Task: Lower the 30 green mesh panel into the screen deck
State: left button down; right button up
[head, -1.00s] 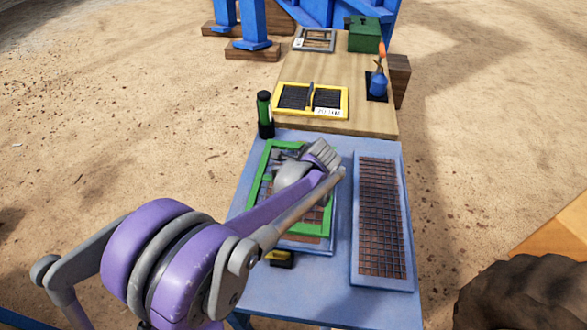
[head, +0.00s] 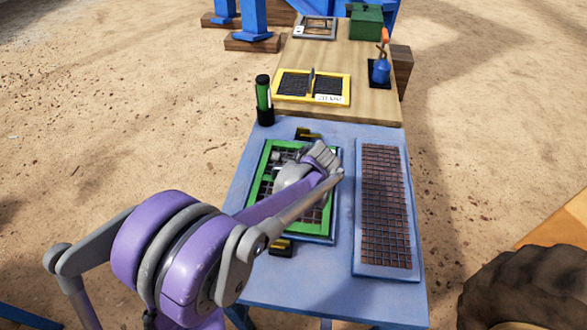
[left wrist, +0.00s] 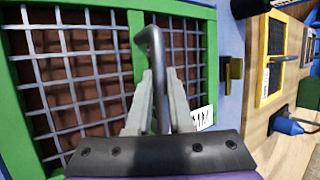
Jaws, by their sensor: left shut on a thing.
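The green mesh panel (head: 262,165) lies flat over the left bay of the blue screen deck (head: 240,284). Its green frame lines up closely with the bay's blue rim (head: 308,240); I cannot tell whether it is fully seated. My left gripper (head: 292,177) is over the panel's middle, largely hidden by my wrist. In the left wrist view the gripper (left wrist: 160,85) is shut on the panel's grey bar handle (left wrist: 153,38). The panel's green frame (left wrist: 212,65) and grey mesh show there, with brown mesh beneath. My right gripper is not in view.
Yellow-black latches (head: 308,134) (head: 281,247) sit at the bay's far and near ends. The right bay holds brown mesh (head: 385,200).

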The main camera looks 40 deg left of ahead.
pick_arm(q)
jog(key=shift+f, duration=0.3)
jog(key=c, duration=0.7)
grip_release()
jog(key=p+v, duration=0.1)
jog(key=v, duration=1)
jog(key=shift+s+d, duration=0.1)
jog(key=s+d+n+h+p, duration=0.2)
jog(key=s+d+n, duration=0.1)
jog(key=s+d, duration=0.1)
jog(key=s+d+n+t+h+p, duration=0.1)
jog(key=s+d+n+h+p, duration=0.1)
jog(key=s+d+n, duration=0.2)
jog(key=s+d+r+n+t+h+p, duration=0.1)
jog(key=s+d+n+h+p, duration=0.1)
jog(key=s, duration=0.7)
jog(key=shift+d+n+h+p, duration=0.4)
jog(key=shift+d+n, duration=0.6)
jog(key=shift+d, duration=0.9)
